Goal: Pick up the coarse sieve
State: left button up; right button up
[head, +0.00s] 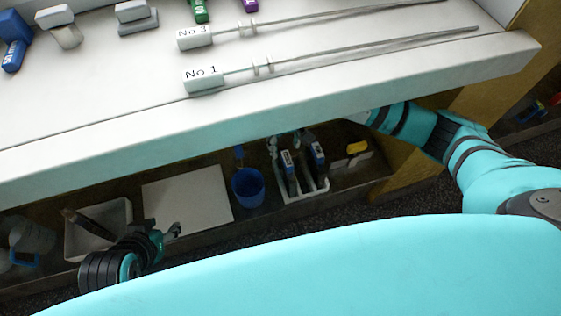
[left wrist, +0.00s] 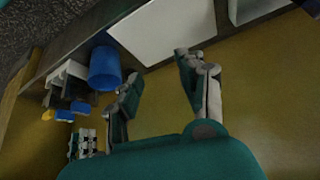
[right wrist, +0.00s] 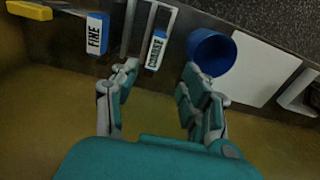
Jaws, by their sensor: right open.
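The coarse sieve (right wrist: 157,50) has a blue handle with a white label reading COARSE. It stands in a white rack on the low shelf, beside the blue cup; it also shows in the head view (head: 289,166). The fine sieve (right wrist: 96,34) stands next to it, on the side away from the cup. My right gripper (right wrist: 160,74) is open and empty, its fingertips apart with the coarse handle just beyond them; the bench hides most of it in the head view. My left gripper (head: 174,231) is open and empty over the shelf's left part; its fingers show in the left wrist view (left wrist: 158,66).
The blue cup (head: 248,187) and a white board (head: 188,198) share the shelf (head: 264,222). A yellow-handled item (head: 357,147) lies beyond the sieves. The bench edge (head: 300,113) overhangs the shelf. Labelled rods (head: 205,78) lie on the bench top.

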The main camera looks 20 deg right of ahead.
aim_at(286, 156)
jog(key=shift+d, duration=0.15)
notch_tip(286, 156, down, 3)
jog(key=shift+f+b, duration=0.15)
jog(key=shift+b, duration=0.7)
notch_tip(286, 156, down, 3)
jog(key=shift+b, duration=0.65)
pick_arm(q)
jog(key=w+d+r+t+h, duration=0.2)
jog(key=w+d+r+t, duration=0.2)
jog(key=w+r+t, duration=0.5)
pick_arm(e)
jog(key=shift+f, duration=0.15)
jog(key=shift+w+f, duration=0.1)
jog(key=shift+f, duration=0.05)
jog(key=f+b, duration=0.2)
jog(key=shift+w+d+f, duration=0.15)
jog(key=shift+d+f, duration=0.05)
jog(key=shift+f, duration=0.1)
notch_tip(286, 156, down, 2)
jog(key=shift+f+b, duration=0.1)
jog(key=shift+b, duration=0.45)
pick_arm(q)
notch_tip(286, 156, up, 12)
jog(key=d+t+h, duration=0.1)
jog(key=t+h, duration=0.2)
jog(key=t, duration=0.3)
jog(key=shift+w+d+r+m+t, duration=0.25)
jog(key=shift+w+d+m+t, duration=0.05)
jog(key=shift+w+d+t, duration=0.15)
